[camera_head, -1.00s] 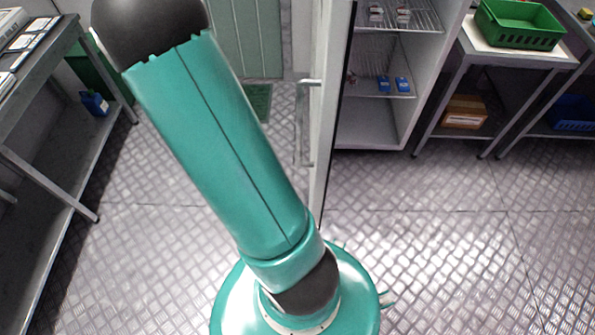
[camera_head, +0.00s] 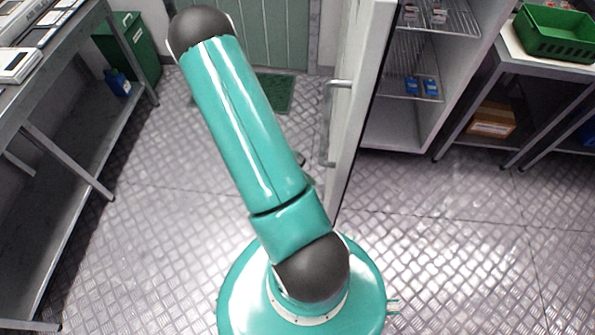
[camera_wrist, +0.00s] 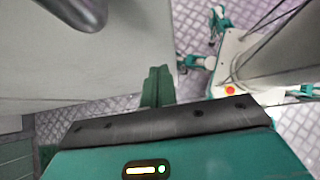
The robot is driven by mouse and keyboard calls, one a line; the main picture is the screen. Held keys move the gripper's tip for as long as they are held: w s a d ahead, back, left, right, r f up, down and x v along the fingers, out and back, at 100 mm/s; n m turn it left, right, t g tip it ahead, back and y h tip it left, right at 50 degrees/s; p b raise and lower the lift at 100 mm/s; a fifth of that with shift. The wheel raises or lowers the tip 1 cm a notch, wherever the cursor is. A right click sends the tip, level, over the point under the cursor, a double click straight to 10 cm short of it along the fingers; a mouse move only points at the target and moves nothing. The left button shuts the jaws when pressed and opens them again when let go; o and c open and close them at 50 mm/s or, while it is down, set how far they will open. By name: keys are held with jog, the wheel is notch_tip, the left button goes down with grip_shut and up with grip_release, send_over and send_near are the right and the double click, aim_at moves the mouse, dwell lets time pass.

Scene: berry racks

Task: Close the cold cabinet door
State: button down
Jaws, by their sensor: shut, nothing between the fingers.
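The cold cabinet door (camera_head: 363,85) stands wide open, seen nearly edge-on in the head view, with its bar handle (camera_head: 328,125) on its left face. The open cabinet (camera_head: 400,125) is to its right, with small items on wire shelves. In the wrist view a pale panel, apparently the door (camera_wrist: 90,65), fills the upper left, with a dark handle-like bar at the top. My gripper (camera_wrist: 157,85) is shut and empty beside the panel's lower right edge; contact cannot be told. In the head view my arm mostly hides the gripper.
A metal bench (camera_head: 75,130) runs along the left. A table (camera_head: 520,75) with a green crate (camera_head: 555,35) and a cardboard box (camera_head: 490,120) under it stands right of the cabinet. The patterned floor right of the door is clear.

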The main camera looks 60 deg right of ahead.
jog(key=s, duration=0.1)
jog(key=s+d, duration=0.2)
jog(key=s, duration=0.1)
jog(key=shift+s+d+f, duration=0.1)
jog(key=shift+f, duration=0.3)
jog(key=shift+s+d, duration=0.1)
